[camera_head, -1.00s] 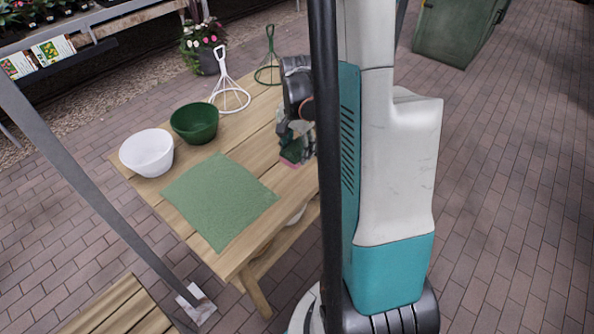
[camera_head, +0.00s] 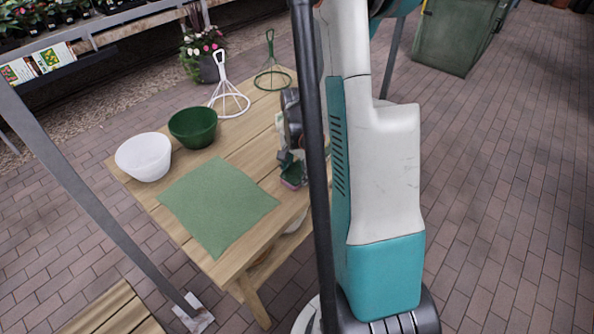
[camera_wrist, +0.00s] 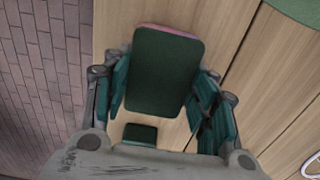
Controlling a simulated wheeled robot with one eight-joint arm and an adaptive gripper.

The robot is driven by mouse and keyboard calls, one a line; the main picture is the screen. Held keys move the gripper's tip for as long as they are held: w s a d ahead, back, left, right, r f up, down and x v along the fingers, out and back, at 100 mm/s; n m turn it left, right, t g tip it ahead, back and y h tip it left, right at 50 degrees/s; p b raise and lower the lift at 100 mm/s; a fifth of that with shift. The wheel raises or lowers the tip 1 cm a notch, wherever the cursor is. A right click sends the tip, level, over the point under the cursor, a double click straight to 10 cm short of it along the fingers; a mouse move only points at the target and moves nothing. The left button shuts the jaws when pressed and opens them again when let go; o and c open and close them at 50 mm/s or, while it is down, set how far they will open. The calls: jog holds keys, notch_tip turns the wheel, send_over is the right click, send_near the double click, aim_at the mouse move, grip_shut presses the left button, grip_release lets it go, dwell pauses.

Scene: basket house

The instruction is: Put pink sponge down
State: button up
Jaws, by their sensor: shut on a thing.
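The sponge (camera_head: 291,183) shows a pink edge low at my gripper in the head view, over the right part of the wooden table. In the wrist view the sponge (camera_wrist: 163,72) shows a dark green face with a thin pink rim at its far edge. My gripper (camera_wrist: 162,92) is shut on it, with teal finger pads on both sides. My gripper (camera_head: 290,168) is partly hidden by a dark pole in the head view. Whether the sponge touches the table top cannot be told.
A green cloth (camera_head: 217,207) lies on the wooden table (camera_head: 250,162). A white bowl (camera_head: 143,157), a green bowl (camera_head: 193,127), a white wire stand (camera_head: 228,101) and a green wire stand (camera_head: 271,74) stand farther back. Bare planks lie between cloth and gripper.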

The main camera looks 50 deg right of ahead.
aim_at(297, 172)
jog(key=o, duration=1.2)
jog(key=shift+f, duration=0.1)
notch_tip(297, 172, up, 12)
jog(key=p, duration=0.4)
jog(key=shift+r+p, duration=0.2)
jog(key=shift+p, duration=0.1)
